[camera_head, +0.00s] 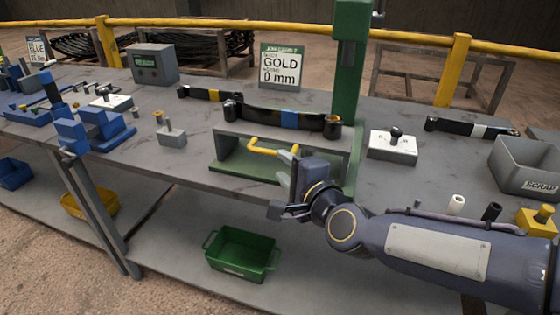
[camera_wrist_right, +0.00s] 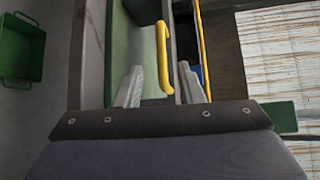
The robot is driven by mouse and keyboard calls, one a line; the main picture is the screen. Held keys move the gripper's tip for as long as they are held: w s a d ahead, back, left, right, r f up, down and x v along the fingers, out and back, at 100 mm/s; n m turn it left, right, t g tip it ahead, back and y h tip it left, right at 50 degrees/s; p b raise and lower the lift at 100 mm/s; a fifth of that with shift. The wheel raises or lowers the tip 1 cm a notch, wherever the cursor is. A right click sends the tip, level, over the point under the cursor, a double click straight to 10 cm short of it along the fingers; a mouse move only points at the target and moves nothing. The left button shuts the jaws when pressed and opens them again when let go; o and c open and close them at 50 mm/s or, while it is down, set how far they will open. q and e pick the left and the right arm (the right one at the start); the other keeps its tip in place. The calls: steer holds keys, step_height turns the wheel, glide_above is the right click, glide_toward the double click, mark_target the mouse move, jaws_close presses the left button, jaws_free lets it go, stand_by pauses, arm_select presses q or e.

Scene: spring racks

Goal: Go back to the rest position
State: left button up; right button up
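My right gripper (camera_head: 289,170) is in front of the green fixture (camera_head: 232,165) at the middle of the bench. Its two pale fingers are spread apart, and it also shows in the right wrist view (camera_wrist_right: 160,90). The yellow handle (camera_head: 268,151) of the fixture lies at the fingertips. In the right wrist view the handle (camera_wrist_right: 162,50) reaches into the gap between the fingers, with space on both sides. I cannot tell how deep it sits. My left gripper is not in view.
A leaf spring with a blue band (camera_head: 289,119) lies across the fixture. A green post (camera_head: 349,70) rises behind. A switch box (camera_head: 392,147) and grey scrap bin (camera_head: 525,165) stand to the right. A green crate (camera_head: 242,252) sits below. Blue fixtures (camera_head: 92,130) stand at left.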

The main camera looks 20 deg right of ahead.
steer(key=s+d+f+n+g, duration=0.25)
steer(key=s+f+n, duration=0.2)
steer(key=s, duration=0.35)
steer(key=s+d+f+n+g+p, duration=0.1)
steer(key=s+f+n+g, duration=0.3)
steer(key=s+n, duration=0.25)
steer(key=s+d+f+n+g, duration=0.2)
steer(key=s+f+n+g, duration=0.25)
steer(key=s, duration=0.35)
step_height(320, 180, up, 15)
steer(key=p, duration=1.5)
steer(key=shift+t, duration=0.4)
